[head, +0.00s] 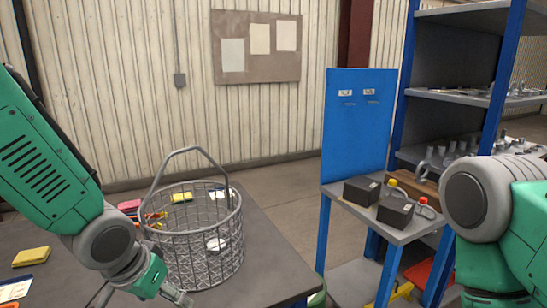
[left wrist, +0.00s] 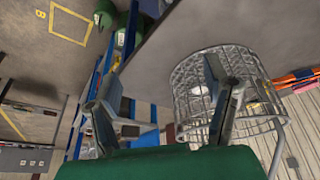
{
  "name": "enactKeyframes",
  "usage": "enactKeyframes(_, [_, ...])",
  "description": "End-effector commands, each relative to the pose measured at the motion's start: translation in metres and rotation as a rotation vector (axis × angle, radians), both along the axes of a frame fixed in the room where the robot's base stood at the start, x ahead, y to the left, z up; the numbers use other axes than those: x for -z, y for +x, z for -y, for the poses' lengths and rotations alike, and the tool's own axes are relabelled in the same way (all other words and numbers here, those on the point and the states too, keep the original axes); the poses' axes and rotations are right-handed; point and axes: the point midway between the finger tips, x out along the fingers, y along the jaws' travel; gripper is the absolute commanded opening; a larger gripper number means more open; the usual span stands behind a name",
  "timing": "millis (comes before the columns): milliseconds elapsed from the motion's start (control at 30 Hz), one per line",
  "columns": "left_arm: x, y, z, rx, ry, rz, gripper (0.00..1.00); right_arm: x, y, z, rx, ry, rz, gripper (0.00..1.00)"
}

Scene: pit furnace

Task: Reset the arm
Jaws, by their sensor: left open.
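My left gripper (head: 141,297) is low at the bottom edge of the head view, in front of and left of the wire basket (head: 205,262). In the left wrist view my left gripper (left wrist: 162,78) has its two fingers spread with nothing between them. The basket (left wrist: 188,92) shows there just beyond the right finger; I cannot tell whether they touch. The basket stands upright on the dark table (head: 265,275) with its handle raised and a small white item inside. My right arm shows at the right edge of the head view, but its gripper is out of frame.
A yellow block (head: 31,257) lies on the table at left. More coloured items sit behind the basket. A blue stand (head: 357,130) holds dark boxes (head: 395,210) and small bottles. A blue shelf rack (head: 470,95) with metal parts stands at right. Floor shows between table and stand.

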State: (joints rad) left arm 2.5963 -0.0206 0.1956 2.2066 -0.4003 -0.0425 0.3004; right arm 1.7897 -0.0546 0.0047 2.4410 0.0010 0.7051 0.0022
Motion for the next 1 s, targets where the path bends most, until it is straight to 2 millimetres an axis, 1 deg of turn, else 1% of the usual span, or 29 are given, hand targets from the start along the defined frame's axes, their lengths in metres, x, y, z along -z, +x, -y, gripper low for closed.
enactKeyframes(33, [0.015, -0.005, -0.001, -0.006, -0.006, -0.016, 0.70, 0.005, 0.000, 0.000, 0.000, 0.000, 0.001, 0.40])
enactKeyframes(167, [0.050, -0.020, -0.003, -0.019, -0.023, -0.046, 0.70, 0.012, 0.000, 0.000, 0.000, 0.000, 0.001, 0.40])
enactKeyframes(267, [0.082, -0.035, -0.006, -0.036, -0.036, -0.075, 0.70, 0.020, 0.000, 0.000, 0.000, 0.000, 0.000, 0.40])
enactKeyframes(367, [0.121, -0.053, -0.011, -0.058, -0.047, -0.110, 0.70, 0.029, 0.000, 0.000, 0.000, 0.000, 0.000, 0.40])
enactKeyframes(467, [0.171, -0.079, -0.019, -0.088, -0.051, -0.153, 0.70, 0.042, 0.000, 0.000, 0.000, 0.000, 0.000, 0.40])
enactKeyframes(500, [0.195, -0.095, -0.024, -0.104, -0.048, -0.175, 0.70, 0.048, 0.000, 0.000, 0.000, 0.000, 0.000, 0.40])
enactKeyframes(567, [0.231, -0.121, -0.033, -0.129, -0.039, -0.204, 0.70, 0.058, 0.000, 0.000, 0.000, 0.000, 0.000, 0.40])
enactKeyframes(600, [0.253, -0.139, -0.039, -0.146, -0.028, -0.223, 0.70, 0.065, 0.000, 0.000, 0.000, 0.000, 0.000, 0.40])
enactKeyframes(667, [0.281, -0.165, -0.049, -0.166, -0.008, -0.244, 0.70, 0.073, 0.000, 0.000, 0.000, 0.000, 0.000, 0.40])
enactKeyframes(700, [0.296, -0.182, -0.056, -0.179, 0.008, -0.257, 0.70, 0.078, 0.000, 0.000, 0.000, 0.000, 0.000, 0.40])
enactKeyframes(800, [0.322, -0.215, -0.070, -0.198, 0.047, -0.280, 0.70, 0.087, 0.000, 0.000, 0.000, 0.000, 0.000, 0.40])
enactKeyframes(833, [0.327, -0.222, -0.074, -0.201, 0.056, -0.284, 0.70, 0.088, 0.000, 0.000, 0.000, 0.000, 0.000, 0.40])
enactKeyframes(900, [0.335, -0.236, -0.080, -0.207, 0.076, -0.292, 0.70, 0.091, 0.000, 0.000, 0.000, 0.000, 0.000, 0.40])
enactKeyframes(1000, [0.340, -0.244, -0.084, -0.209, 0.088, -0.295, 0.70, 0.092, 0.000, 0.000, 0.000, 0.000, 0.000, 0.40])
